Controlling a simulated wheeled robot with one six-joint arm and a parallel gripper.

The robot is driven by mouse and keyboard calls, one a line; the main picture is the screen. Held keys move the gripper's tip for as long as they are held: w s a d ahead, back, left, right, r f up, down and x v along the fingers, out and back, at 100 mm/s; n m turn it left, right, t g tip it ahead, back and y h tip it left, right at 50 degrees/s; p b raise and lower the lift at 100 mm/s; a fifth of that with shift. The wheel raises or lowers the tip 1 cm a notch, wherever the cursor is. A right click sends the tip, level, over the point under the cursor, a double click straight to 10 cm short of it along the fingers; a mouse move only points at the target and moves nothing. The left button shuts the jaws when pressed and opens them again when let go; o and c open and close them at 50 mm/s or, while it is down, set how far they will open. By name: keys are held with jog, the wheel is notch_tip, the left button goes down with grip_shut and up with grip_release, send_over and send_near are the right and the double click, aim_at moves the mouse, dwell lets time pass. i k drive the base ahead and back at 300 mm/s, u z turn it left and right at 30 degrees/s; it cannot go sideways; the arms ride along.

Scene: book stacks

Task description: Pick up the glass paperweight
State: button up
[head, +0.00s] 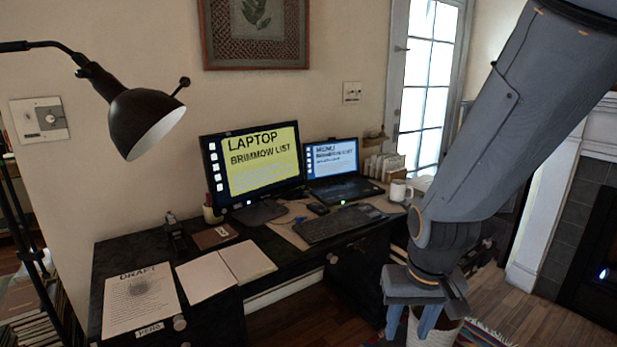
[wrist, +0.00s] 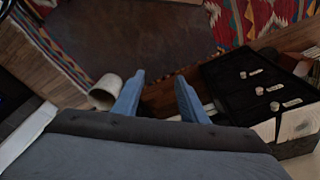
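No clear glass paperweight stands out in either view. A dark round, spiky-looking patch (head: 139,287) lies on the DRAFT sheet (head: 118,312) at the desk's left end; I cannot tell whether it is a glass object or print. My gripper (head: 410,322) hangs low in front of the desk's right side, far from that sheet. In the wrist view my gripper (wrist: 160,78) has its two blue fingers apart, with nothing between them.
The black desk (head: 265,236) holds a monitor (head: 254,165), a laptop (head: 335,165), a keyboard (head: 335,225), an open notebook (head: 226,270) and a white mug (head: 400,190). A black lamp (head: 140,115) overhangs the left. A pale bin (head: 440,333) stands beside my gripper.

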aim_at(138, 285)
jog(key=u, duration=0.35)
jog(key=k, duration=0.45)
jog(key=u, duration=1.1)
jog(key=i, duration=0.95)
jog(key=z, duration=0.35)
jog(key=k, duration=0.55)
jog(key=u, duration=0.9)
jog(key=i, duration=0.7)
jog(key=u, duration=0.55)
